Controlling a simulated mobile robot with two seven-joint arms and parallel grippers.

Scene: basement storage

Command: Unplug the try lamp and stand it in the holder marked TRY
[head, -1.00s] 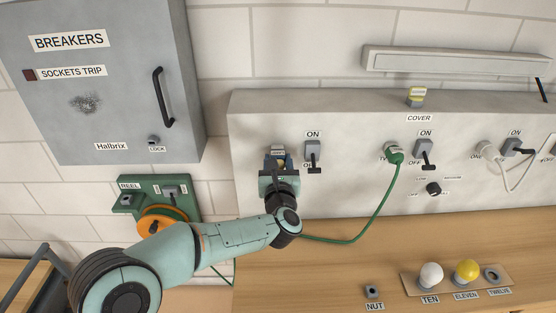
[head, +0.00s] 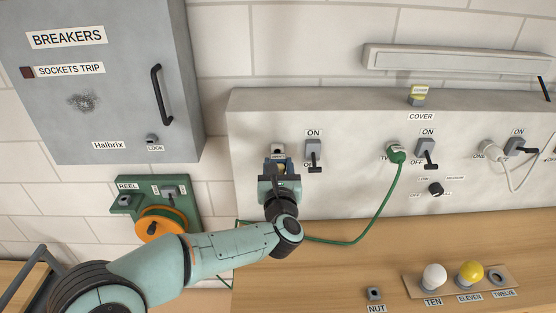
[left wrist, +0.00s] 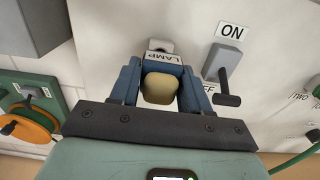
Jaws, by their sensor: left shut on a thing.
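My left gripper (head: 278,166) is shut on the try lamp, which shows as a pale yellow rounded body (left wrist: 159,88) between the blue fingers in the left wrist view. The gripper is just in front of the wall panel. The socket (head: 278,149) marked LAMP shows uncovered above the fingers, and the lamp appears clear of it. The lamp's far end is hidden. A switch (head: 313,151) beside the socket has its lever down, toward OFF. I see no holder marked TRY. My right gripper is not in view.
On the wooden bench (head: 330,275) stand a NUT holder (head: 374,293) and a rack (head: 411,285) with a white and a yellow bulb. A green cable (head: 382,205) hangs from its plug to the bench. The reel (head: 158,224) is at left, below the breaker cabinet (head: 100,90).

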